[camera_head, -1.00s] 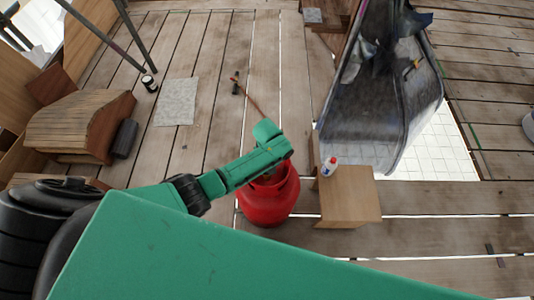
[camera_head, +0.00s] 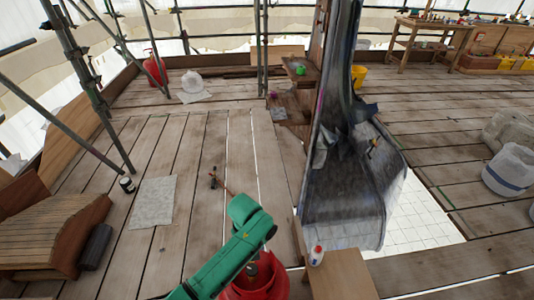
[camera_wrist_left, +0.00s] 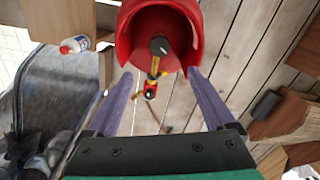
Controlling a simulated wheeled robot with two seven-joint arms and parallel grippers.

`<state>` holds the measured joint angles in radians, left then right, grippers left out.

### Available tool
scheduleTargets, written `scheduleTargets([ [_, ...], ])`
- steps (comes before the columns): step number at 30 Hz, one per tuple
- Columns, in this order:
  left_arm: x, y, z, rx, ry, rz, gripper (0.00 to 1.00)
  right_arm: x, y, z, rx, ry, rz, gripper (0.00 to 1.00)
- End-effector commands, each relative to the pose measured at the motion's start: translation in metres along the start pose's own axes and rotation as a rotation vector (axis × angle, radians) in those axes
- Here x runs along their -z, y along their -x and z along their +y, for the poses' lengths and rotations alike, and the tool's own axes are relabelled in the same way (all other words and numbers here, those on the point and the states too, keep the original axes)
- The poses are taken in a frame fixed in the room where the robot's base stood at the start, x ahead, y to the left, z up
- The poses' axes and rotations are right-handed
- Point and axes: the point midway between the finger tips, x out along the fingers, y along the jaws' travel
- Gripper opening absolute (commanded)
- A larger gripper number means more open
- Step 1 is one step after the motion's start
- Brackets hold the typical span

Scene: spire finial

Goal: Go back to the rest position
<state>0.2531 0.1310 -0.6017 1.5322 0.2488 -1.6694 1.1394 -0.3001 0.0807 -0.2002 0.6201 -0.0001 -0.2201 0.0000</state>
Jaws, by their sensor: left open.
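My left arm comes in from the bottom of the head view, its green wrist (camera_head: 248,215) over a red gas cylinder (camera_head: 258,278). Its fingers are hidden there. In the left wrist view my left gripper (camera_wrist_left: 158,74) is open, with two purple-grey fingers spread apart and nothing held between them. The red cylinder (camera_wrist_left: 128,40) lies beyond the fingertips, with its collar, dark valve knob and brass fitting facing the camera. I cannot tell whether a finger touches the collar. My right gripper is in neither view.
A wooden box (camera_head: 342,275) with a white-and-red bottle (camera_head: 316,255) stands right of the cylinder. Behind it is a grey metal-clad spire (camera_head: 350,190) beside a floor opening (camera_head: 420,215). Scaffold poles (camera_head: 85,85) stand at left. Plank floor (camera_head: 205,140) is mostly clear.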

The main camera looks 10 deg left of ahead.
Motion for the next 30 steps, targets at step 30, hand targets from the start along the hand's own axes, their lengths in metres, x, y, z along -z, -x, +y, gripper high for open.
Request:
scheduleTargets([
  [30,-0.038,0.061,-0.164,-0.074,-0.717,0.295,0.88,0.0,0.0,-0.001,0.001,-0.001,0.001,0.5],
])
